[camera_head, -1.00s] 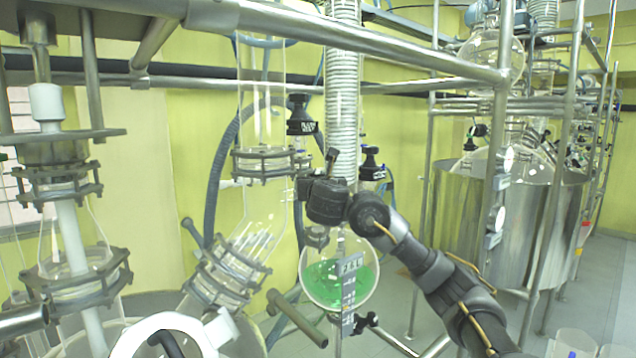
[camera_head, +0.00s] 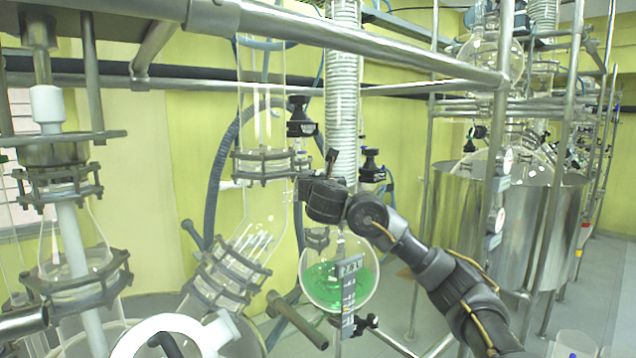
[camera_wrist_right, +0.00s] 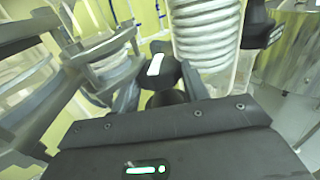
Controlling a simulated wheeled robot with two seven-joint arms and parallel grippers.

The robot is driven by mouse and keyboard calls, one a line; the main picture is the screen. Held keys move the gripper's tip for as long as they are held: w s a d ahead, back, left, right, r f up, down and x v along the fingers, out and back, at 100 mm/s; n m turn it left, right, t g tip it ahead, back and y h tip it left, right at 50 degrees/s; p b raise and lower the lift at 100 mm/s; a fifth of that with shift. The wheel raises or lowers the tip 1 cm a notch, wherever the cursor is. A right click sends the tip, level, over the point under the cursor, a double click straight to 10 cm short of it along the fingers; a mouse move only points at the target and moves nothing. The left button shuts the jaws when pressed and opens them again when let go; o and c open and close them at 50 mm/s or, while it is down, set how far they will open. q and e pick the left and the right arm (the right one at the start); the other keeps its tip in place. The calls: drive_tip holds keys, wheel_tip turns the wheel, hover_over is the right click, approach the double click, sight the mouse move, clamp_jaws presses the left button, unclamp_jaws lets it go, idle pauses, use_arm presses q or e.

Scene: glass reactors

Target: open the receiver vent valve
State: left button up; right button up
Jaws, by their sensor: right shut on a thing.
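The round glass receiver flask (camera_head: 318,290) holds green liquid and hangs below the coiled condenser (camera_head: 341,90). My right gripper (camera_wrist_right: 160,88) is shut on a black valve handle (camera_wrist_right: 162,72) with a white mark, which sits between its fingers in the right wrist view. In the head view my right gripper (camera_head: 308,186) is just above the flask, at the left of the condenser's lower end. Its wrist hides most of the held valve there, so how far the handle is turned cannot be told. My left gripper is not in view.
Another black valve (camera_head: 301,117) is above my gripper, and one (camera_head: 371,166) is to its right. A clamped glass column (camera_head: 262,165) stands close on the left. A steel frame rail (camera_head: 400,50) crosses above. A steel vessel (camera_head: 460,220) stands at right.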

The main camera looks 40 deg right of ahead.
drive_tip(key=shift+s+d+n+t+y+p, duration=0.1)
drive_tip(key=shift+d+n+t+y+p, duration=0.1)
drive_tip(key=shift+n+t+y+p, duration=0.75)
drive_tip(key=n+y, duration=0.2)
drive_tip(key=y, duration=0.1)
drive_tip(key=shift+d+f+t+y, duration=0.1)
drive_tip(key=shift+d+t+y, duration=0.1)
drive_tip(key=shift+t+y, duration=0.05)
drive_tip(key=n+y+b, duration=0.1)
drive_tip(key=y, duration=0.1)
drive_tip(key=shift+d+n+t+y, duration=0.1)
drive_tip(key=shift+n+t+y, duration=0.2)
drive_tip(key=shift+n+y, duration=0.1)
drive_tip(key=n+y, duration=0.1)
drive_tip(key=y, duration=0.1)
drive_tip(key=shift+d+n+y, duration=0.15)
drive_tip(key=shift+n+y, duration=0.2)
drive_tip(key=shift+y, duration=0.05)
drive_tip(key=n+y, duration=0.2)
drive_tip(key=y, duration=0.1)
drive_tip(key=shift+d+r+y+p, duration=0.2)
drive_tip(key=shift+y+p, duration=0.1)
drive_tip(key=shift+p, duration=0.1)
drive_tip(key=shift+n+g+y+p, duration=0.6)
drive_tip(key=shift+n+g+y, duration=0.5)
drive_tip(key=shift+n+y, duration=0.6)
drive_tip(key=shift+f+y, duration=0.1)
drive_tip(key=shift+y, duration=0.3)
